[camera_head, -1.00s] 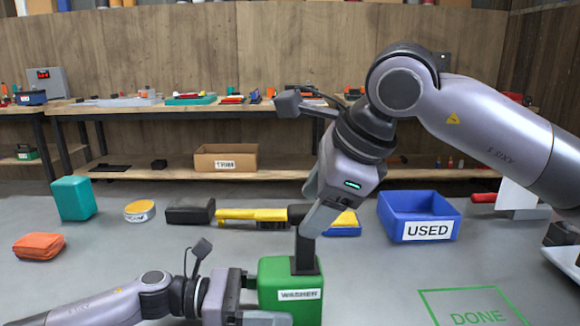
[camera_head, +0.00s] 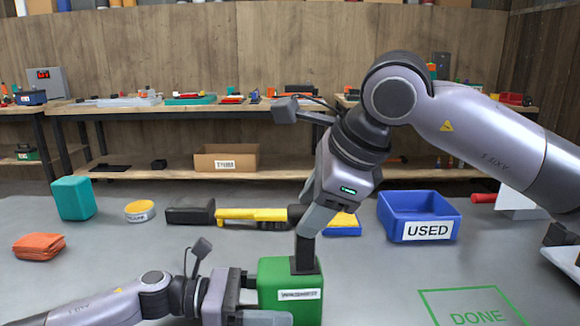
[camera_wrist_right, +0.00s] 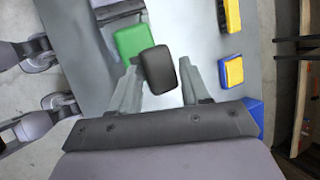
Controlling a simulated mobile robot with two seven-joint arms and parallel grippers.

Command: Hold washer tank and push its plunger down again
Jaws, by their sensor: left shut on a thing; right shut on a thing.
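The green washer tank (camera_head: 292,305) stands upright at the bottom centre of the head view, with a white label on its front. A black plunger (camera_head: 305,255) rises from its top. My left gripper (camera_head: 262,303) comes in from the left and is shut on the tank's side. My right gripper (camera_head: 308,228) reaches down from above and is shut on the plunger's upper part. In the right wrist view the dark plunger top (camera_wrist_right: 158,70) lies between my finger pads, with the green tank (camera_wrist_right: 132,40) behind it. The plunger's lower end is hidden inside the tank.
A blue bin marked USED (camera_head: 418,205) stands to the right, above a green DONE outline (camera_head: 472,305). Table is clear right of the tank.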

